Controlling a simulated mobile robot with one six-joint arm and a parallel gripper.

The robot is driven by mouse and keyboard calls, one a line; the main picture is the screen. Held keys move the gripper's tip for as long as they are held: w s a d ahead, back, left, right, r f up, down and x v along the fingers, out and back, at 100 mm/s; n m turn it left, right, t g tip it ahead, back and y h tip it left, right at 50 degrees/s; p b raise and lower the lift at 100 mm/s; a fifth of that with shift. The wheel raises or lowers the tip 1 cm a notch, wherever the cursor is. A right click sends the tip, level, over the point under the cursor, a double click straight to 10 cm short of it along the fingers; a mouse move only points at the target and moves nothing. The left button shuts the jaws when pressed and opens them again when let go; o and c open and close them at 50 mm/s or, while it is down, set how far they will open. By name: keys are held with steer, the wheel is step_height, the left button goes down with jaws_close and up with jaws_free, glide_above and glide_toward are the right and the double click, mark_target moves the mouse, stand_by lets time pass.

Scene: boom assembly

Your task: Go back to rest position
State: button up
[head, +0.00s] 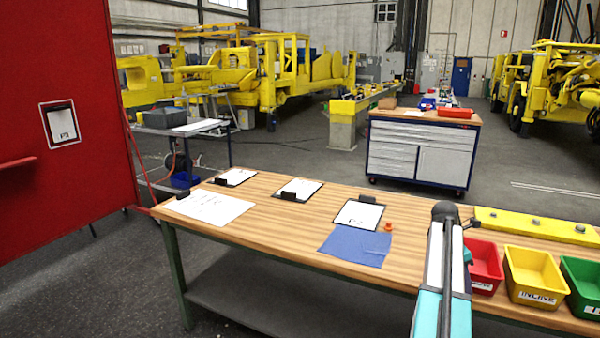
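My arm, in teal and light grey, rises from the bottom right of the head view and ends at a black joint over the wooden workbench (290,222). My gripper's fingers cannot be made out; the arm hides what lies behind it. Red (484,268), yellow (535,272) and green (582,282) bins stand to the right of the arm, on the bench's front side. The yellow one is labelled INLINE. A yellow bar (515,223) with several bolts lies behind them.
Several clipboards (299,189), a paper sheet (208,207), a blue cloth (352,248) and a small orange part (388,226) lie on the bench. A red panel (70,110) stands at left. A tool cabinet (418,150) stands behind; open floor surrounds it.

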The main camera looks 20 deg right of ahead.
steer(key=w+a+f+n+g+y, duration=0.15)
steer(key=w+a+f, duration=0.25)
steer(key=a+f, duration=1.25)
steer(key=w+a+f+n, duration=0.35)
steer(key=a+f, duration=1.05)
steer(key=a, duration=0.5)
steer(key=s+a+f+m+y, duration=0.1)
steer(key=s+a+f+m, duration=0.7)
steer(key=s+a, duration=0.3)
steer(key=s+a+f+m+g+y, duration=0.1)
steer(key=s+a+f+m, duration=0.7)
steer(key=s+a, duration=0.3)
steer(key=a+m, duration=0.1)
steer(key=a, duration=0.3)
steer(key=shift+s+a+m, duration=0.3)
steer(key=shift+s, duration=0.1)
steer(key=shift+g, duration=0.25)
